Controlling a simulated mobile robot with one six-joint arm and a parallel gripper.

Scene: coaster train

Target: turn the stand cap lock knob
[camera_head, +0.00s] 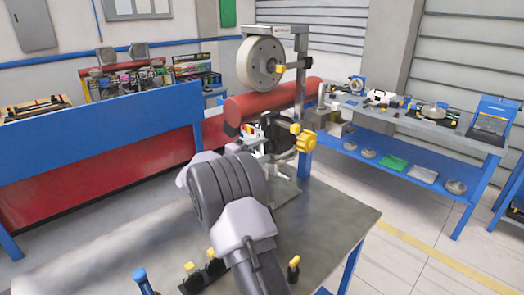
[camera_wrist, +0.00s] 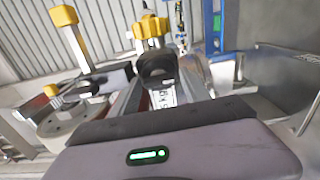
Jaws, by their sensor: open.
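A stand holds several yellow knobs, and I cannot tell for certain which is the cap lock knob. A yellow lobed knob (camera_head: 305,141) sits on the stand's right side; a yellow lobed knob also shows beyond my fingers in the wrist view (camera_wrist: 152,27). A smaller yellow knob (camera_head: 295,128) is just left of it. Another yellow knob (camera_head: 280,68) is higher, by the pale wheel. My gripper (camera_wrist: 161,82) is open, its fingers pointing towards a dark round part below the lobed knob. Any contact is unclear. In the head view my wrist largely hides the gripper.
The stand is on a grey table (camera_head: 335,215). A red cylinder (camera_head: 270,100) lies behind it. Small yellow-topped parts (camera_head: 293,268) stand near the table's front. A blue-framed bench (camera_head: 420,130) with tools is at right. A blue and red barrier (camera_head: 100,130) is at left.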

